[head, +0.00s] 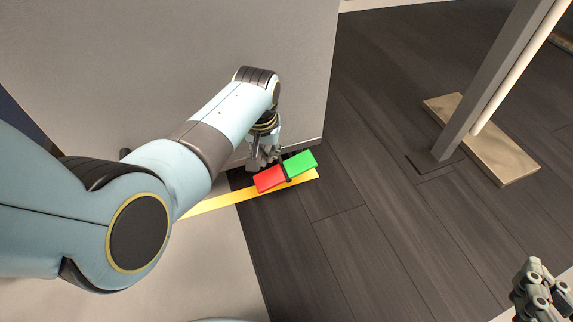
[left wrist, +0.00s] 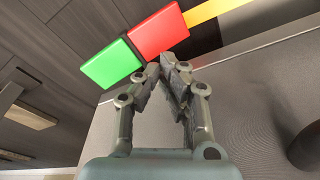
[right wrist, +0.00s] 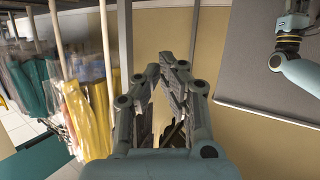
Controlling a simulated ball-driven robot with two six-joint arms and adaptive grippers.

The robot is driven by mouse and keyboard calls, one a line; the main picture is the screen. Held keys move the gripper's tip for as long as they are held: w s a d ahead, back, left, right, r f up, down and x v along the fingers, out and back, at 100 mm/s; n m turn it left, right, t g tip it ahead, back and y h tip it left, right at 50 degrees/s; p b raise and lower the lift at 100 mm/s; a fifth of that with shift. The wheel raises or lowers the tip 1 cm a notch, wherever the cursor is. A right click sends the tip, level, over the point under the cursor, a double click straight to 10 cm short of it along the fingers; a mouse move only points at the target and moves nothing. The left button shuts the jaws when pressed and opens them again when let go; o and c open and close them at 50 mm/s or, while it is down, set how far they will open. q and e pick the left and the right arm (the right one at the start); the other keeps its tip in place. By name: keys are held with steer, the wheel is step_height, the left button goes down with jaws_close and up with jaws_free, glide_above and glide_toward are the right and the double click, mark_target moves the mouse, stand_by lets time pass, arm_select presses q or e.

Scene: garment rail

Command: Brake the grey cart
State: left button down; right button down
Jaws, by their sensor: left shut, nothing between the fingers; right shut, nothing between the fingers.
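The grey cart (head: 290,60) stands at the upper left in the head view, its grey side facing up to me. A pedal with a red half (head: 269,178) and a green half (head: 300,162) sits at its lower edge, with a dark divider between the halves. My left gripper (head: 262,160) is shut and empty, just beside the red half; in the left wrist view its fingertips (left wrist: 165,66) are close to the red half (left wrist: 158,34), and I cannot tell whether they touch. My right gripper (head: 540,285) is shut and empty at the lower right, far from the pedal.
Several hanging garments (right wrist: 75,100) show in the right wrist view. Dark floor between is clear.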

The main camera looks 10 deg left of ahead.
steer(key=s+f+g+p, duration=0.1)
steer(key=s+f+g, duration=0.2)
steer(key=s+f, duration=0.2)
steer(key=shift+d+h, duration=0.3)
stand_by(0.5)
